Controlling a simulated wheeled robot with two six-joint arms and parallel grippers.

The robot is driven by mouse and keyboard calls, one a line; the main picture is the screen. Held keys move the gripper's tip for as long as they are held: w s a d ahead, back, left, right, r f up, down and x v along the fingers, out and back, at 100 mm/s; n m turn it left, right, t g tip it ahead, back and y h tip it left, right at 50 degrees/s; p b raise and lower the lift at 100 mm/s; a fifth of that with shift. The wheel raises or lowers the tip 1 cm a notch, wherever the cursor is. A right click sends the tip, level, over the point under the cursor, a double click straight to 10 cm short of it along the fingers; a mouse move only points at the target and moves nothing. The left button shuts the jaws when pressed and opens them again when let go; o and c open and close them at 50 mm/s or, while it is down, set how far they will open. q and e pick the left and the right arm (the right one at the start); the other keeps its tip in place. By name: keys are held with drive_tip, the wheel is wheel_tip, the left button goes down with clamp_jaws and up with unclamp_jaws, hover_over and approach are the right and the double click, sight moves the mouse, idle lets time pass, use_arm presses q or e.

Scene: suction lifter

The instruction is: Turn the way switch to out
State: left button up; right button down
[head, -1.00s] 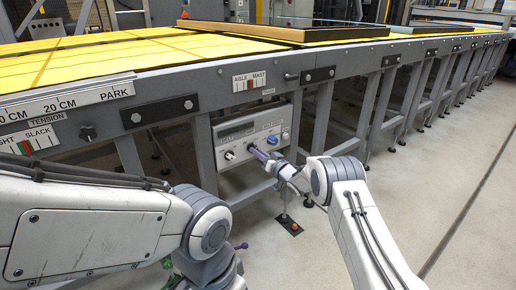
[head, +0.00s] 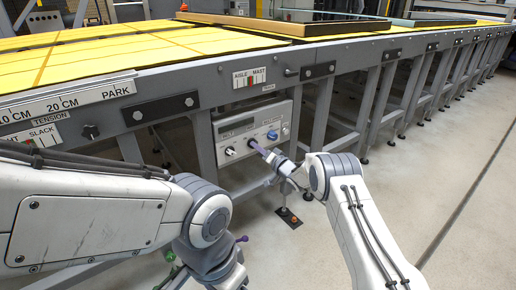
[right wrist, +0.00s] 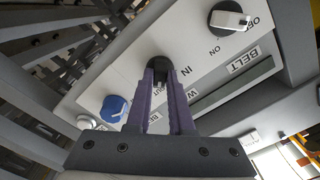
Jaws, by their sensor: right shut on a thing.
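The grey control panel (head: 237,128) hangs under the conveyor frame. It carries the way switch, a black knob (right wrist: 157,66) that shows at the fingertips in the right wrist view. An IN label (right wrist: 186,72) is beside it, and another label is partly hidden between the fingers. My right gripper (head: 254,146) reaches the panel from the front right. In the right wrist view its purple fingers (right wrist: 160,84) are closed on the way switch. Where the knob points is hard to tell. My left arm (head: 195,220) crosses the lower left; its gripper is not clearly visible.
A belt switch (right wrist: 230,19) with ON and OFF marks and a blue knob (right wrist: 115,107) flank the way switch. A grey leg (head: 205,155) stands left of the panel. Floor (head: 420,190) at the right is clear.

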drive_tip(key=c, duration=0.8)
unclamp_jaws()
drive_tip(key=p+v, duration=0.3)
drive_tip(key=v, duration=0.7)
drive_tip(key=shift+s+d, duration=0.15)
